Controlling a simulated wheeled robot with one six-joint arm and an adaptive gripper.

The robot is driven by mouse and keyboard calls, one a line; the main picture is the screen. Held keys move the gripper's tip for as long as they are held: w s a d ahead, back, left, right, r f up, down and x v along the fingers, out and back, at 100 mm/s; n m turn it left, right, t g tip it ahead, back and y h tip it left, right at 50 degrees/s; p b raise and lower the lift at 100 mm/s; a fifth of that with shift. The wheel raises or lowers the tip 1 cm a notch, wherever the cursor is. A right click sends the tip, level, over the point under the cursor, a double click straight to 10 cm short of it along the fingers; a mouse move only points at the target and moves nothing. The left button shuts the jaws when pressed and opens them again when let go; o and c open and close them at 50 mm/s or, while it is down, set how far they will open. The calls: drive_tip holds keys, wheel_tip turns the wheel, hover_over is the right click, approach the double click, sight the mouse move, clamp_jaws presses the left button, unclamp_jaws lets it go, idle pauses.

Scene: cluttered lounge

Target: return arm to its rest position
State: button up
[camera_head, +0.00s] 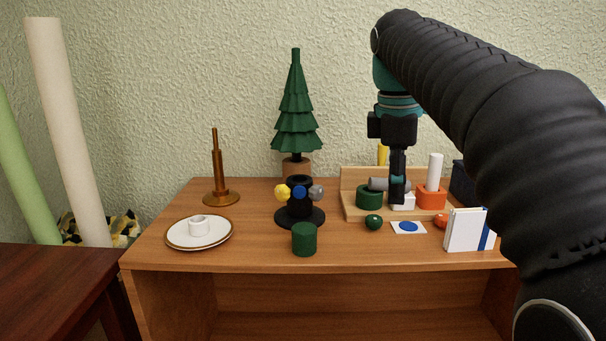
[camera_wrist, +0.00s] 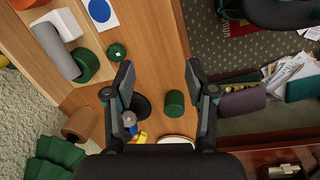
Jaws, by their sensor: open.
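My arm reaches in from the right in the head view, with my gripper (camera_head: 397,188) pointing down over the right part of the wooden desk (camera_head: 260,258), in front of the shallow wooden tray (camera_head: 354,211). In the wrist view my gripper (camera_wrist: 160,82) has its two fingers wide apart, with nothing held between them. A dark green cylinder (camera_wrist: 175,104) shows below and between the fingers there. The same green cylinder (camera_head: 304,240) stands near the desk's front edge in the head view.
A black stand with coloured knobs (camera_head: 299,208), a green tree (camera_head: 296,110), a brass candlestick (camera_head: 219,180) and a white plate (camera_head: 180,235) stand on the left and middle.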

drive_tip(key=s+f+m+t+y, duration=0.1)
drive_tip(key=s+f+m+t, duration=0.3)
drive_tip(key=s+f+m, duration=1)
drive_tip(key=s+f, duration=0.5)
drive_tip(key=f, duration=0.4)
drive_tip(key=shift+s+f+m, duration=0.25)
drive_tip(key=shift+m, duration=0.15)
drive_tip(key=shift+d, duration=0.1)
